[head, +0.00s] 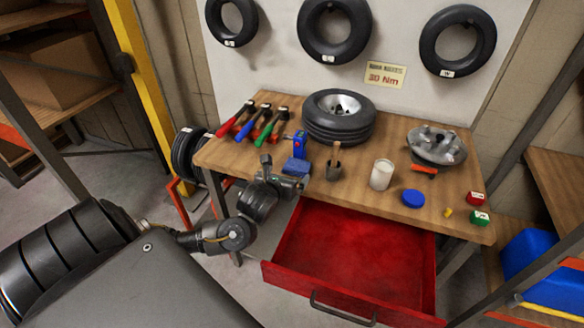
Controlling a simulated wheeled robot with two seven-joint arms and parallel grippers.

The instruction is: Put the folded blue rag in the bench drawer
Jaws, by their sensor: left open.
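The folded blue rag (296,166) lies on the wooden bench top near its front edge. My left gripper (284,173) is open at the bench's front edge, right beside the rag. Its fingers partly cover the rag's near side, and I cannot tell whether they touch it. The red bench drawer (350,253) under the top is pulled open, and its inside looks empty. My right gripper is not in view.
The bench top (225,155) carries a blue upright device (300,146), a small cup with a brush (334,166), a white cup (381,175), a blue lid (413,198), a wheel (338,118), a metal hub (437,146) and coloured-handled tools (265,124).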

